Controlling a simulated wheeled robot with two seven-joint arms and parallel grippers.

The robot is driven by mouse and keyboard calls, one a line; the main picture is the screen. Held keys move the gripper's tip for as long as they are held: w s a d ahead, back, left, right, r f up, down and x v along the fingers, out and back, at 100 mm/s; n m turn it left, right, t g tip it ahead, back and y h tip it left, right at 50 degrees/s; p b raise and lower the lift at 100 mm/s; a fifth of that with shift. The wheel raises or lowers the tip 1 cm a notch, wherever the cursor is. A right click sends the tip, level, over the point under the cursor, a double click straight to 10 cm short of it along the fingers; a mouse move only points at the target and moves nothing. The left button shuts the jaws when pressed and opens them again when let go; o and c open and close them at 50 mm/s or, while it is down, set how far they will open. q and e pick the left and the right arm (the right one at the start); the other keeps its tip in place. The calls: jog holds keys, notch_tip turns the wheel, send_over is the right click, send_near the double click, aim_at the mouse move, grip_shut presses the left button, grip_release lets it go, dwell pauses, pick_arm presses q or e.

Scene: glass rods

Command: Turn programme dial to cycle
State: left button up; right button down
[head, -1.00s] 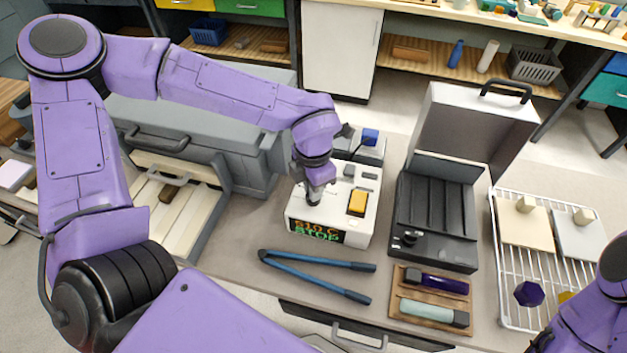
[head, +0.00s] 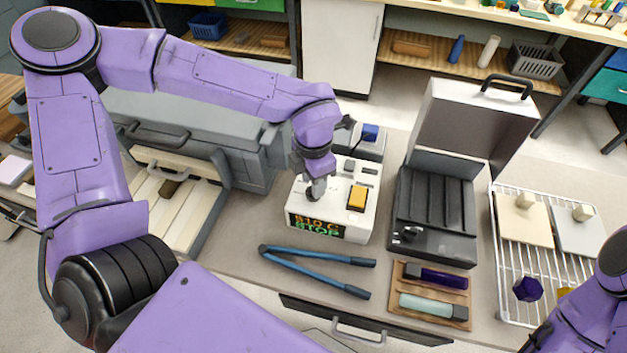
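The white control box (head: 332,217) stands on the counter, with an orange rocker switch (head: 357,196) on its top and a lit display (head: 316,226) on its front that appears to read "510 C" above "STOP". My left gripper (head: 316,190) points down onto the left part of the box top, where the dial seems to be. The dial itself is hidden or merges with the fingertips, and I cannot tell whether the fingers are closed on it. My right arm (head: 590,310) shows at the lower right edge; its gripper is out of the picture.
Blue-handled tongs (head: 318,262) lie in front of the box. An open black case (head: 435,205) stands to its right, with a wooden tray (head: 405,318) before it. A wire rack (head: 497,255) is further right. A grey furnace-like unit (head: 235,140) stands behind left.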

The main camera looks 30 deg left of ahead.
pick_arm(q)
notch_tip(320, 180, up, 10)
jog(key=b, duration=0.1)
jog(key=shift+f, duration=0.2)
dwell(0.3)
